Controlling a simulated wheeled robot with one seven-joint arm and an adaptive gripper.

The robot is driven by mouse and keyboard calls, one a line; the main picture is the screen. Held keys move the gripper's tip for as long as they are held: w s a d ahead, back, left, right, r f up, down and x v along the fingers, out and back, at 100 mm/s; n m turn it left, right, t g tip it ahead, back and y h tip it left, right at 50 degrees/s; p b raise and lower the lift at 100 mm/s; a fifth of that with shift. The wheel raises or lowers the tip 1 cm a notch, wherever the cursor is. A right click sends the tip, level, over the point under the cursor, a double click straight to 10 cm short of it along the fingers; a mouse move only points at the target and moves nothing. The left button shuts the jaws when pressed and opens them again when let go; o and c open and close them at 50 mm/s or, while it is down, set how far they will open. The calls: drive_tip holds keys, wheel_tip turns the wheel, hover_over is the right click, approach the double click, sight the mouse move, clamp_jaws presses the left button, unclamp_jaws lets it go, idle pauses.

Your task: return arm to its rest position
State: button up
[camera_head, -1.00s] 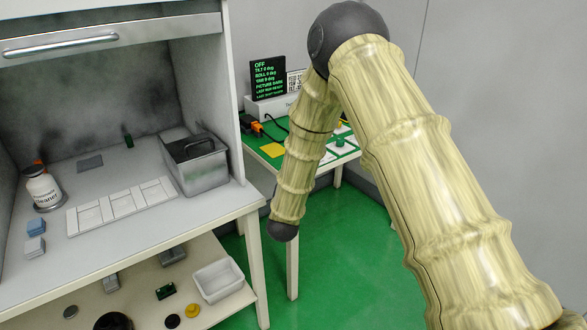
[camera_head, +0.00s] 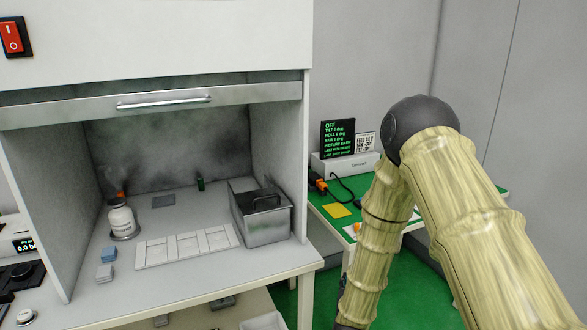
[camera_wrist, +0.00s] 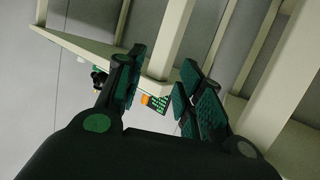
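My bamboo-textured arm (camera_head: 470,215) stands at the right of the head view, bent at a dark round elbow joint. Its forearm (camera_head: 378,235) hangs down in front of the green-topped table. My gripper is not visible in the head view. In the wrist view my gripper (camera_wrist: 162,85) shows two dark fingers with green pads, spread apart. No held object shows between them. Beyond the fingers are pale table legs and a table edge, seen from an odd angle.
A fume cabinet (camera_head: 155,40) at left holds a white bottle (camera_head: 121,218), a white tray (camera_head: 150,254) and a metal bin (camera_head: 268,233). A green-topped table (camera_head: 330,200) behind my forearm bears a black display (camera_head: 338,138). Green floor (camera_head: 285,305) shows between them.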

drive_tip(key=s+f+n+g+y+p, duration=0.1)
drive_tip(key=s+f+g+y+p, duration=0.15)
drive_tip(key=s+f, duration=0.6)
drive_tip(key=s+f+n+g+y+p, duration=0.1)
drive_tip(key=s+f+g, duration=0.35)
drive_tip(key=s, duration=0.75)
drive_tip(key=s+f+g+p, duration=0.2)
drive_tip(key=s+g, duration=0.5)
drive_tip(key=s, duration=1.9)
drive_tip(key=shift+d+f+y+p, duration=0.3)
drive_tip(key=shift+y+p, duration=0.05)
drive_tip(key=shift+p, duration=0.1)
